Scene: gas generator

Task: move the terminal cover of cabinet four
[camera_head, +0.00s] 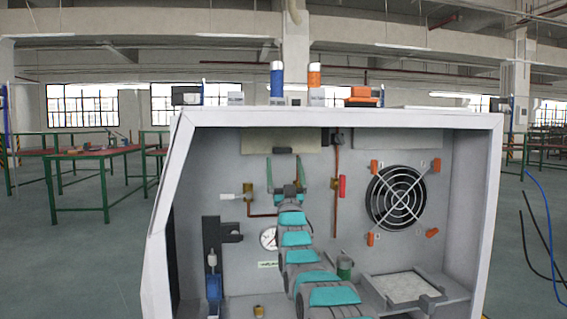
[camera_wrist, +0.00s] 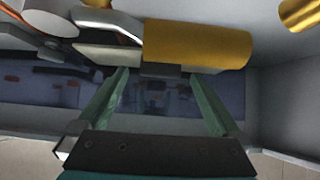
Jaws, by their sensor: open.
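The open-fronted cabinet (camera_head: 480,125) fills the middle of the head view. My arm reaches into it, and my gripper (camera_head: 285,160) points up near the back wall with its two green fingers spread. In the wrist view my gripper (camera_wrist: 158,76) is open and empty. A small dark block (camera_head: 283,150) shows at the fingertips in the head view. A grey block (camera_wrist: 160,70) lies between the fingertips in the wrist view, beside a yellow cylinder (camera_wrist: 198,45); contact cannot be told. I cannot tell which part is the terminal cover; no number is readable.
A round fan (camera_head: 398,198) with orange clips is on the back wall at right. A red-handled pipe (camera_head: 342,187), a gauge (camera_head: 269,238) and a brass valve (camera_head: 249,192) are close to my arm. A flat tray (camera_head: 447,290) is low right. Blue (camera_head: 277,80) and orange (camera_head: 314,75) cylinders stand on top.

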